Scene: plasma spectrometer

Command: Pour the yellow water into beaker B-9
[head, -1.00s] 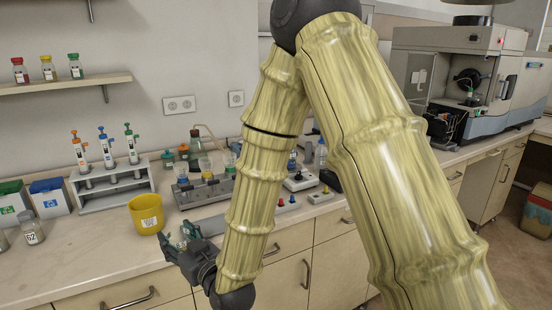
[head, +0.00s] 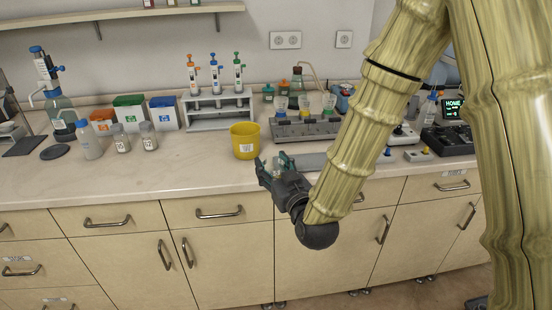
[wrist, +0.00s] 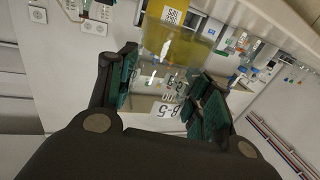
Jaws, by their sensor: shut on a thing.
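My gripper (head: 272,164) is at the counter's front edge, just in front and to the right of a yellow pot (head: 245,142) with a white label. In the wrist view its fingers (wrist: 160,80) are shut on a clear glass vessel (wrist: 150,72) with a label that seems to read B-5, upside down. A yellow container (wrist: 185,45) shows beyond the glass, with a label of its own. A vessel with yellow contents (head: 305,103) stands in the grey rack between blue and green ones. I cannot read any B-9 label.
A grey pipette stand (head: 218,108) is behind the pot. Several labelled bottles and coloured boxes (head: 130,108) stand to the left. The grey rack (head: 310,130) is to the right.

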